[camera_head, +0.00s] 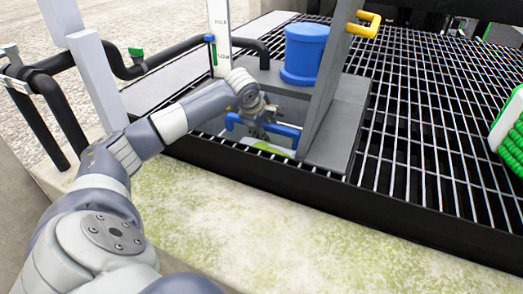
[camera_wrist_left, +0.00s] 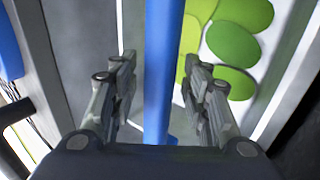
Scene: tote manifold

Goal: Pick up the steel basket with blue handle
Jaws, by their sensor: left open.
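The blue handle (camera_head: 284,131) of the steel basket (camera_head: 278,140) shows in the head view below my left gripper (camera_head: 266,115). My arm and gripper hide part of the handle and basket. In the left wrist view, the blue handle (camera_wrist_left: 163,70) runs upright through the picture between the two fingers of my left gripper (camera_wrist_left: 160,75). The fingers are open, with a gap on each side of the handle. Green round leaf-like shapes (camera_wrist_left: 235,42) lie beyond the handle on a pale surface. My right gripper is not in view.
A grey upright panel (camera_head: 328,95) stands just right of the basket. A blue cylinder (camera_head: 305,52) stands behind it. A white post (camera_head: 219,35) and black pipes (camera_head: 150,62) are to the left. Metal grating (camera_head: 430,110) spreads to the right, with a mossy concrete ledge (camera_head: 240,215) in front.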

